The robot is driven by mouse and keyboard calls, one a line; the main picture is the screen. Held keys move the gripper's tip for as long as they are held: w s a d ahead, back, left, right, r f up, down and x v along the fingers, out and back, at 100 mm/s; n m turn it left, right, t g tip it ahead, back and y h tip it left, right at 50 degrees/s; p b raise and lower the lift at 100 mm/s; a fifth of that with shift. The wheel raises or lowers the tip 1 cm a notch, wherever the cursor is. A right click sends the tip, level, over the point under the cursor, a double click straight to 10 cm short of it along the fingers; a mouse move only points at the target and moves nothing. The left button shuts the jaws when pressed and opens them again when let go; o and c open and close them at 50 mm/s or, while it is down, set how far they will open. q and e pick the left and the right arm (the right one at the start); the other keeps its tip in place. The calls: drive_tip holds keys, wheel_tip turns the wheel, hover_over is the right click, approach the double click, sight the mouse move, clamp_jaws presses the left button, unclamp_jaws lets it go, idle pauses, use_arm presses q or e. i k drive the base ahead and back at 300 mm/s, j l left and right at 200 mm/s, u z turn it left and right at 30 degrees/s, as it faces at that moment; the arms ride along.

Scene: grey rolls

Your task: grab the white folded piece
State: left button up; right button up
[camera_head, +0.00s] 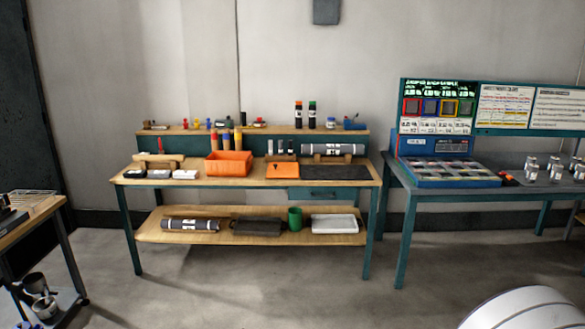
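Several white things could match the folded piece, and I cannot tell which one is folded. A flat white piece (334,223) lies on the right end of the workbench's lower shelf (270,239). Neither of my grippers is in view, and nothing is touching these pieces.
A grey roll (190,225), a dark folded bundle (257,227) and a green cup (295,217) share the lower shelf. An orange bin (229,163) and another grey roll (333,149) are on top. A second table (480,194) stands right. The floor in front is clear.

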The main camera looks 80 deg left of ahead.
sight(178, 174)
drive_tip(key=u, duration=3.65)
